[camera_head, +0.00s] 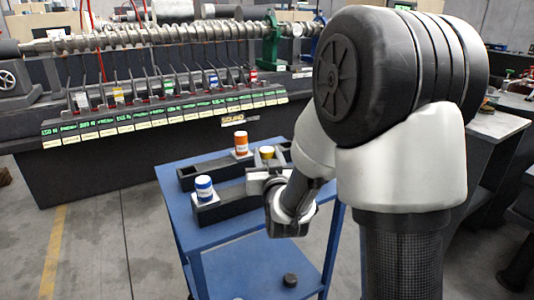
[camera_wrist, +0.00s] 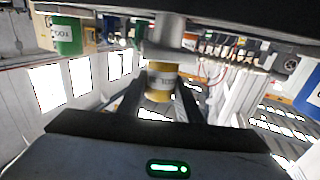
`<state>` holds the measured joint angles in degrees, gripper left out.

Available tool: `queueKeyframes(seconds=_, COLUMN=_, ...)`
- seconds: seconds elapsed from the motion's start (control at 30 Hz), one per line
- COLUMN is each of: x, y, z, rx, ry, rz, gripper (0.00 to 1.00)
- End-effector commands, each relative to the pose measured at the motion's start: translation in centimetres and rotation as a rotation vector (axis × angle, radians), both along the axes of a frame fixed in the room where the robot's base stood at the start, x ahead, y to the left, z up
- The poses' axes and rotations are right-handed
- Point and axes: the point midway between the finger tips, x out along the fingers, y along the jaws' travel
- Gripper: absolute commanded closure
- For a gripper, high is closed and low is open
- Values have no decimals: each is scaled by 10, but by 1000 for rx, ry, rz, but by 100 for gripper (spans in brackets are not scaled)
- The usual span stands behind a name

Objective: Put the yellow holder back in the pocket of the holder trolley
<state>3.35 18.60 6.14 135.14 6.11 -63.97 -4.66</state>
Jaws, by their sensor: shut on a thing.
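The yellow holder (camera_head: 267,153) has a pale label and shows just beyond my gripper (camera_head: 266,173), above the blue holder trolley (camera_head: 176,212). In the wrist view the yellow holder (camera_wrist: 160,79) sits between the two dark fingers of my gripper (camera_wrist: 160,100), which is shut on it. Its lower part is hidden in the head view. The trolley carries two black pocket racks. The blue holder (camera_head: 204,188) stands at the left end of the front rack (camera_head: 228,206). The orange holder (camera_head: 240,143) stands on the rear rack (camera_head: 204,172). Whether the yellow holder touches a rack cannot be told.
A long dark bench (camera_head: 100,165) with labelled slots and a crankshaft (camera_head: 150,36) stands behind the trolley. A green holder (camera_wrist: 67,34) shows at the left of the wrist view. A lower trolley shelf (camera_head: 250,268) holds a small black round piece (camera_head: 290,280). Open floor lies left.

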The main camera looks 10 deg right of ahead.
Motion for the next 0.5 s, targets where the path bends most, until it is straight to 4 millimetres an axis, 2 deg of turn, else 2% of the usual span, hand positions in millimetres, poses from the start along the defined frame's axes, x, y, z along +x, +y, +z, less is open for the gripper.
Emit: queueKeyframes(seconds=0.5, x=0, y=0, z=-10, rx=0, ry=-5, rz=0, gripper=98)
